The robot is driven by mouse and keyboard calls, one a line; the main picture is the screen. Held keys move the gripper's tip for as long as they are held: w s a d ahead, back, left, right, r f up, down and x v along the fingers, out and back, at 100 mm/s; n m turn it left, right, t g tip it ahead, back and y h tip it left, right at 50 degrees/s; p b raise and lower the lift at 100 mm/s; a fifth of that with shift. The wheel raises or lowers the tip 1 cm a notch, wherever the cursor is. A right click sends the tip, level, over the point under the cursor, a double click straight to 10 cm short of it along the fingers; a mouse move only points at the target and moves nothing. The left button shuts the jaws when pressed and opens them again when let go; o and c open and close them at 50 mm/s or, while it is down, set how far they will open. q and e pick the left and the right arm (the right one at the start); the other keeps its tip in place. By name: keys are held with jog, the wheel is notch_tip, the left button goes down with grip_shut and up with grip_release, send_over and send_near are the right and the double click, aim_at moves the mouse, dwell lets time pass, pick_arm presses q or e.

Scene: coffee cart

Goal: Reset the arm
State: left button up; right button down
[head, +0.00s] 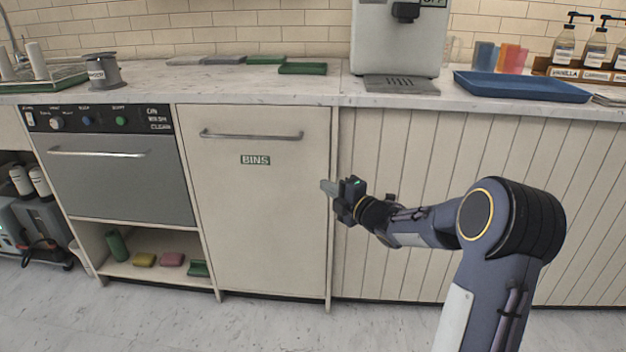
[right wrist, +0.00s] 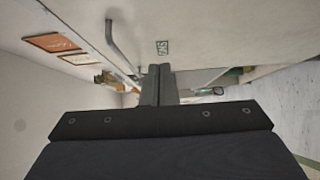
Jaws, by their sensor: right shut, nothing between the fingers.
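My right gripper (head: 328,188) is in the middle of the head view, in front of the right edge of the bins cabinet door (head: 255,210). Its fingers point left and are shut, with nothing between them. In the right wrist view the closed fingers (right wrist: 160,72) show against the blurred cabinet front. My right arm is stretched out from the lower right with its elbow bent. It is clear of the counter above. My left gripper is not in view.
A dishwasher (head: 110,165) stands left of the bins door. Its lower shelf holds sponges. The floor in front is clear.

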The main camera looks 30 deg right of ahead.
jog(key=s+a+r+m+g+h, duration=0.25)
jog(key=s+m+g+h, duration=0.2)
jog(key=s+m, duration=0.75)
jog(key=s+a+f+m+g+y, duration=0.25)
jog(key=s+a, duration=0.25)
jog(key=s, duration=0.3)
jog(key=s+a+f+m+g+y, duration=0.1)
jog(key=s+a+f+m+g, duration=0.15)
jog(key=s+a+m, duration=0.4)
jog(key=s+a+f+m+g+y, duration=0.15)
jog(key=s+a+f, duration=0.25)
jog(key=s, duration=0.6)
notch_tip(320, 180, up, 36)
jog(key=g+p, duration=0.1)
jog(key=p, duration=3.4)
jog(key=shift+s+a+f+n, duration=0.15)
jog(key=shift+s+f+n, duration=0.1)
jog(key=shift+s+n, duration=0.1)
